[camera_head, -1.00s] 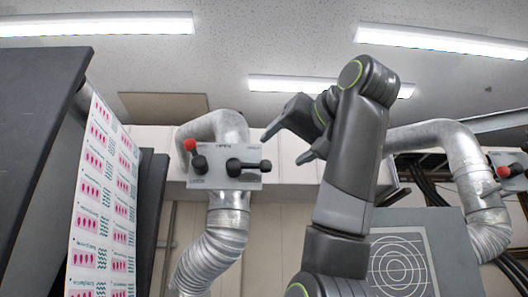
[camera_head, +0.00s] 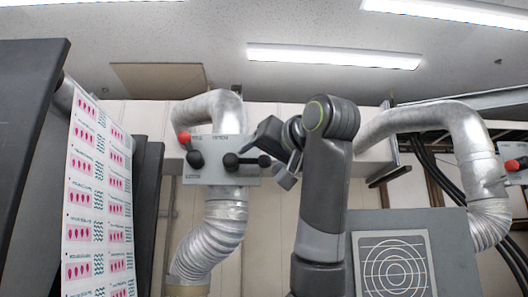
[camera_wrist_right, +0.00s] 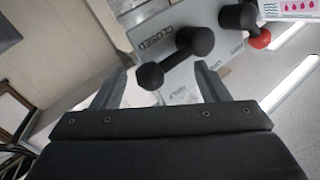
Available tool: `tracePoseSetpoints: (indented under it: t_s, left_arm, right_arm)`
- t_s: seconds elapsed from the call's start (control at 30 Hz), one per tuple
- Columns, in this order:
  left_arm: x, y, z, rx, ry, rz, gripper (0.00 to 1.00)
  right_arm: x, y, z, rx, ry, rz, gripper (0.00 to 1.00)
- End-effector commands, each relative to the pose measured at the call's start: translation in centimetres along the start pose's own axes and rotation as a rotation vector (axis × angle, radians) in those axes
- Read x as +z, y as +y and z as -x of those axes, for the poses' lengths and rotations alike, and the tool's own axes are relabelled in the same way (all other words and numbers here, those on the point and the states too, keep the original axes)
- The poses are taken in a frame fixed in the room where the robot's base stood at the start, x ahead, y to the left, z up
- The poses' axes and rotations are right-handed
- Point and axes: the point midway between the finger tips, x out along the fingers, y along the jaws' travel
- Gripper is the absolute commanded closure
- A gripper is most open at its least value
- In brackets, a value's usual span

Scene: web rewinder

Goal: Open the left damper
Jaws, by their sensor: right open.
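The left damper's grey panel (camera_head: 215,175) sits on a silver duct left of centre in the head view. Its black lever (camera_head: 247,161) points right, its knob end toward my right gripper. A second handle (camera_head: 195,159) with a red knob (camera_head: 184,138) is at the panel's left. My right gripper (camera_head: 272,157) is open at the panel's right edge. In the right wrist view the lever's knob (camera_wrist_right: 151,76) appears between the spread fingers of my gripper (camera_wrist_right: 160,82), near the word CLOSED; contact cannot be told. My left gripper is not in view.
A printed web (camera_head: 97,200) and dark machine panels (camera_head: 25,130) stand at the left. Another damper panel (camera_head: 515,150) with a red knob is at the far right. A grey board with a circle target (camera_head: 393,265) is right of my arm.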

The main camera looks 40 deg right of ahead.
Motion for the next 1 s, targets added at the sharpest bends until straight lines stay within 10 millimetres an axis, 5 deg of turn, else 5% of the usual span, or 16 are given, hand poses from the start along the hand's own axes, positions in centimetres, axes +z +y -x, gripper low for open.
tracePoseSetpoints:
  t_s: [0.2,0.7,1.0]
  left_arm:
    - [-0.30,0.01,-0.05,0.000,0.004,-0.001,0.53]
    - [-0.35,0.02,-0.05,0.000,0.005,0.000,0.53]
    - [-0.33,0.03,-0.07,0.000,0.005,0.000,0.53]
  right_arm:
    - [0.02,0.02,-0.01,0.000,0.000,0.000,0.34]
    - [0.09,0.03,-0.06,0.002,-0.003,0.001,0.99]
    - [0.24,0.01,-0.16,0.003,-0.009,0.004,1.00]
